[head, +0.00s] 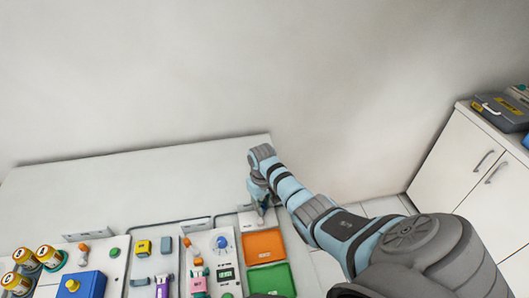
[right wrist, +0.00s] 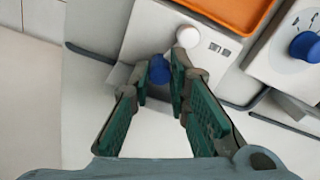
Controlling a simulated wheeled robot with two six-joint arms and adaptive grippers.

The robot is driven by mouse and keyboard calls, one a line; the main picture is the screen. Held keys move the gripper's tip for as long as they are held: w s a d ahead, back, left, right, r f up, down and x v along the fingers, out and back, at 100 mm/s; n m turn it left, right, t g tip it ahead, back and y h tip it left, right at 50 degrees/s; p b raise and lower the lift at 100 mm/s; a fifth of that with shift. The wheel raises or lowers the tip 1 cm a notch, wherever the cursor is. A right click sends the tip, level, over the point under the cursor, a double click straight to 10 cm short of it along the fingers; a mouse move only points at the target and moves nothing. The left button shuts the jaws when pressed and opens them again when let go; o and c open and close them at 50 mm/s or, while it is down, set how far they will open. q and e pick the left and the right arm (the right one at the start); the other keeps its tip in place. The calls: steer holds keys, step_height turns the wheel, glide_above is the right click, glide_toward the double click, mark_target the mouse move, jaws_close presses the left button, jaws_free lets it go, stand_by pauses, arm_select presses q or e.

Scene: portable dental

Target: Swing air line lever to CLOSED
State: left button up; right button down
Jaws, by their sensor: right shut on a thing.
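The air line lever shows in the right wrist view as a blue grip (right wrist: 160,70) low on a white plate (right wrist: 150,35). A round white knob (right wrist: 188,37) sits just above and to the right of the grip, with small dark marking beside it, too small to read. My right gripper (right wrist: 161,76) is shut on the blue grip, its green-padded fingers on either side. In the head view my right gripper (head: 262,205) reaches down to the plate behind the orange tray and largely hides the lever. My left gripper is not in view.
An orange tray (head: 264,233) and a green tray (head: 270,268) lie just in front of the plate. Left of them is a panel with a blue dial (head: 222,241). Further left stand small tools, a blue box (head: 84,285) and several jars. The bench's back strip is clear.

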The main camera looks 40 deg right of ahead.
steer(key=c, duration=1.5)
jaws_free()
